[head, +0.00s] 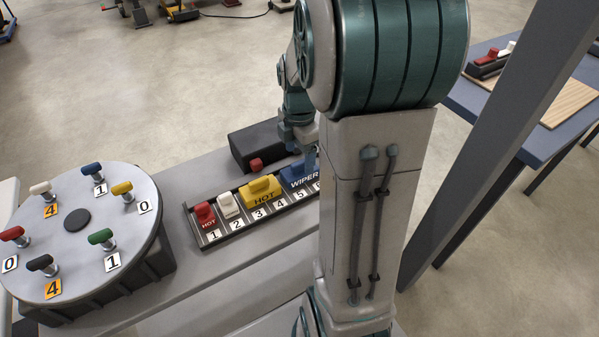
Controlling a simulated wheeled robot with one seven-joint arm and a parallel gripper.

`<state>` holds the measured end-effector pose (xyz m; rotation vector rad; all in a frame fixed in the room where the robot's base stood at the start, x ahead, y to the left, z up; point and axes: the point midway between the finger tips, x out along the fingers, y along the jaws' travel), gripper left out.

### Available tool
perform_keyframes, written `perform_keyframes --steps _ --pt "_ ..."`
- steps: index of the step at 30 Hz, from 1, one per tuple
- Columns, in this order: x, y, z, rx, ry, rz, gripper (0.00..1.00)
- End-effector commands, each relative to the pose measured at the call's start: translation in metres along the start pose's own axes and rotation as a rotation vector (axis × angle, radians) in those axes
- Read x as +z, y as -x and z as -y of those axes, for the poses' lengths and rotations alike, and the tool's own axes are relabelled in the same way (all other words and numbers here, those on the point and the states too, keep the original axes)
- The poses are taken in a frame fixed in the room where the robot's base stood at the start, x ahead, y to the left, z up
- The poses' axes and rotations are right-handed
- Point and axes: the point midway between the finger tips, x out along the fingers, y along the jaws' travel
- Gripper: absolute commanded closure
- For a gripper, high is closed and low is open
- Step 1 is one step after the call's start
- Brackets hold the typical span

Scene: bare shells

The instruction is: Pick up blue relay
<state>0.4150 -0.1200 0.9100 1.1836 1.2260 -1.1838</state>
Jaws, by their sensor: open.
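The blue relay (297,177), lettered "WIPER", sits in the numbered rack (213,238), to the right of a yellow relay (261,189) lettered "HOT". Its right end is hidden behind my arm. My gripper (309,156) is open and points down right over the blue relay, at its far right side. My arm covers part of the gripper, and I cannot tell whether the fingers touch the relay.
A red relay (204,215) and a white relay (229,205) fill the rack's left end. A dark box (256,142) with a red button stands behind the rack. A round plate (60,213) with several coloured knobs is at left. A grey post (500,140) stands at right.

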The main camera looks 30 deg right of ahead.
Motion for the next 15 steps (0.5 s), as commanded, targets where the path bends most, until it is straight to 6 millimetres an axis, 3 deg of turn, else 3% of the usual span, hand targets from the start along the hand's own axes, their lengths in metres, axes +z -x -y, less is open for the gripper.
perform_keyframes --steps 15 --pt "0.002 -0.055 0.000 -0.001 0.000 0.000 0.31"
